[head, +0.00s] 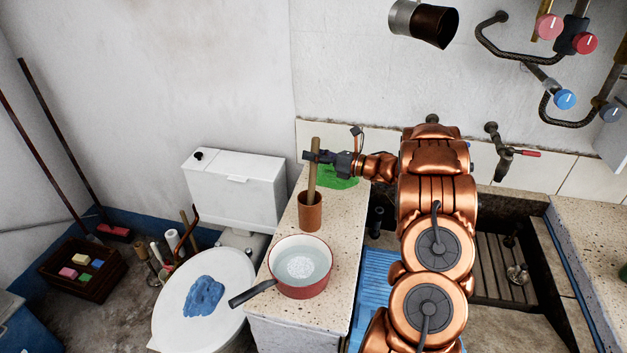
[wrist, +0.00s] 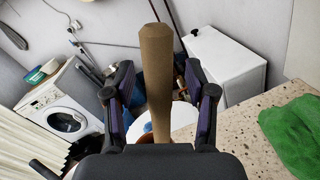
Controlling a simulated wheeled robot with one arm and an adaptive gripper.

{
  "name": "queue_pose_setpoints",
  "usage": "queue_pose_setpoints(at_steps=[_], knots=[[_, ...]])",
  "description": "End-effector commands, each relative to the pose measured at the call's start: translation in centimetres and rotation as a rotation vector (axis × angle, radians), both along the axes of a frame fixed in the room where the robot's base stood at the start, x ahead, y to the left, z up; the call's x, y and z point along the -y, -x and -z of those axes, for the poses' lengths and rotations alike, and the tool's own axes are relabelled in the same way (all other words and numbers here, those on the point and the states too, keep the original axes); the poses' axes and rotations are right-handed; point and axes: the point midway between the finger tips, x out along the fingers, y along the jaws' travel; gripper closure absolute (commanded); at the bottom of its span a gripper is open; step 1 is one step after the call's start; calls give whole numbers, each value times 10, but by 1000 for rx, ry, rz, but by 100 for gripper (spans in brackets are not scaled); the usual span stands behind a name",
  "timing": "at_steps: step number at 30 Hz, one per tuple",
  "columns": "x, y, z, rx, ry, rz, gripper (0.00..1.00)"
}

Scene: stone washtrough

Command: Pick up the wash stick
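The wash stick (head: 313,181) is a wooden rod standing nearly upright in a brown cup (head: 310,216) on the speckled stone counter. In the wrist view the wash stick (wrist: 156,72) rises between the fingers of my gripper (wrist: 159,92). A gap shows on each side of it, so the fingers are open around the stick and not closed on it. In the head view my gripper (head: 318,157) is at the stick's upper part, above the cup. The stick's lower end is hidden inside the cup.
A red pan (head: 305,290) stands in front of the cup on the counter (head: 327,320). A green cloth (head: 341,178) lies behind. A toilet with a blue cloth (head: 204,296) on its lid is to the left. Taps and pipes (head: 505,150) are on the right wall.

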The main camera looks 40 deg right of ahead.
Motion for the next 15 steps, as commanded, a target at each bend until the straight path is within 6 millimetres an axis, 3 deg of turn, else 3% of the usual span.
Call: queue_pose_setpoints(at_steps=[2,15], knots=[[0,0,0,0,0,0,52],[0,0,0,0,0,1,98]])
